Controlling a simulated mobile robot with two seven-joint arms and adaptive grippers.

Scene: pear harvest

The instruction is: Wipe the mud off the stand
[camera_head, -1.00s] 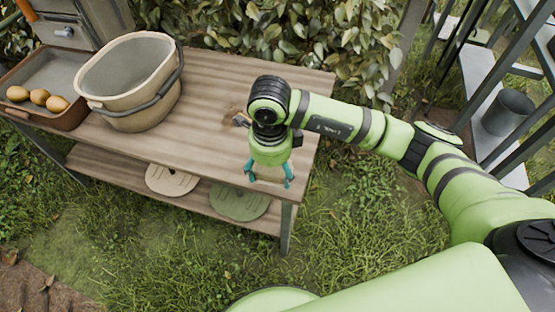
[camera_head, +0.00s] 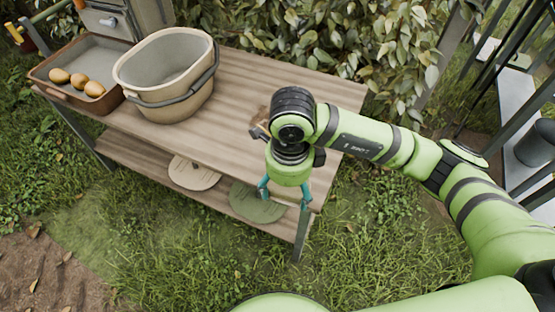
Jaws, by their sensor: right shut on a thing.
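The wooden stand (camera_head: 235,90) has a slatted top and a lower shelf. A brown mud smear (camera_head: 262,114) lies on its top towards the right, partly hidden by my right wrist. My right gripper (camera_head: 284,198) points down at the front right edge of the top. Its teal fingers are apart around a pale thing, mostly hidden and too small to identify. A small dark and orange item (camera_head: 258,132) shows just left of the wrist. My left gripper is not in view.
A beige bucket (camera_head: 170,75) with a grey handle stands on the top. Two round discs, one beige (camera_head: 194,173) and one green (camera_head: 257,203), lie on the lower shelf. A hedge (camera_head: 330,35) stands behind.

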